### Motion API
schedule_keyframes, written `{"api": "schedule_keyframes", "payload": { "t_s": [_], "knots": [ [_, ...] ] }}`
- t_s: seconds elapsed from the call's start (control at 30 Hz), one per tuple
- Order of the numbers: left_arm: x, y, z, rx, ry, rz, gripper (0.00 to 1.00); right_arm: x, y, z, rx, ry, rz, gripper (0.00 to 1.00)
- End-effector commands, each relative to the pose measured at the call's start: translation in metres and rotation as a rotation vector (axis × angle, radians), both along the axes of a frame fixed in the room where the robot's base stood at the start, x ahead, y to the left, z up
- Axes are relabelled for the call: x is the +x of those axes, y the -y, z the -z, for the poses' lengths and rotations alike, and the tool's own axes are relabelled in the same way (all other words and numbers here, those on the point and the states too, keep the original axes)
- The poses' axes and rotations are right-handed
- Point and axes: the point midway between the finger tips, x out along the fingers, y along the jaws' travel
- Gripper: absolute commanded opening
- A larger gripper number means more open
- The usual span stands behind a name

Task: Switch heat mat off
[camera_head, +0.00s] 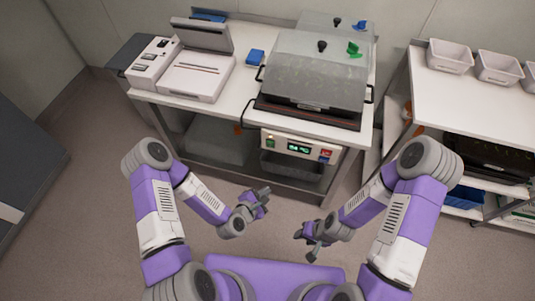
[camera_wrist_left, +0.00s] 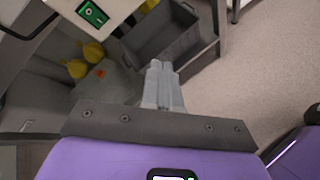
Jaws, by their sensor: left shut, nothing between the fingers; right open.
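A domed clear-lidded tray (camera_head: 312,80) stands on the bench, with a dark reddish-brown mat (camera_head: 305,116) under it. A control box (camera_head: 298,149) hangs at the bench's front edge below it. The box has a green rocker switch (camera_head: 270,141) at its left, a lit green display (camera_head: 299,148) and a red and blue part (camera_head: 325,154) at its right. The green switch also shows in the left wrist view (camera_wrist_left: 93,13). My left gripper (camera_head: 264,196) is shut and empty, below and in front of the box, touching nothing. My right gripper (camera_head: 305,246) is open and empty, lower down.
A white device with an open lid (camera_head: 198,70) and a blue box (camera_head: 256,56) stand on the bench's left. A shelf with white bins (camera_head: 449,56) is at right. In the left wrist view, a grey bin (camera_wrist_left: 160,35) and yellow items (camera_wrist_left: 93,50) lie under the bench.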

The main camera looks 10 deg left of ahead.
Motion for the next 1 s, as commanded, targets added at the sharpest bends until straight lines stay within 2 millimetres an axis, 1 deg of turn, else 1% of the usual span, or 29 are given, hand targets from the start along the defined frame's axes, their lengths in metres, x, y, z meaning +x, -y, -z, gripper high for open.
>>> {"api": "schedule_keyframes", "payload": {
  "t_s": [0.03,0.1,0.2,0.33,0.5,0.83,1.0],
  "knots": [
    [0.008,-0.003,0.001,-0.124,0.012,-0.107,0.00,0.000,0.000,0.009,0.000,0.000,0.000,0.43],
    [0.017,-0.008,-0.006,-0.290,0.034,-0.236,0.00,0.000,0.000,0.014,0.000,0.000,0.000,0.43],
    [0.026,-0.017,-0.016,-0.490,0.063,-0.374,0.00,0.000,0.000,0.020,0.000,0.000,0.000,0.43],
    [0.032,-0.026,-0.024,-0.656,0.091,-0.476,0.00,0.000,0.000,0.023,0.000,0.000,0.000,0.43],
    [0.035,-0.030,-0.029,-0.725,0.105,-0.512,0.00,0.000,0.000,0.024,0.000,0.000,0.000,0.43],
    [0.035,-0.030,-0.028,-0.721,0.104,-0.513,0.00,0.000,0.000,0.024,0.000,0.000,0.000,0.43],
    [0.041,-0.035,-0.024,-0.719,0.111,-0.527,0.00,0.000,0.000,0.025,0.000,0.000,0.000,0.43]
  ]
}}
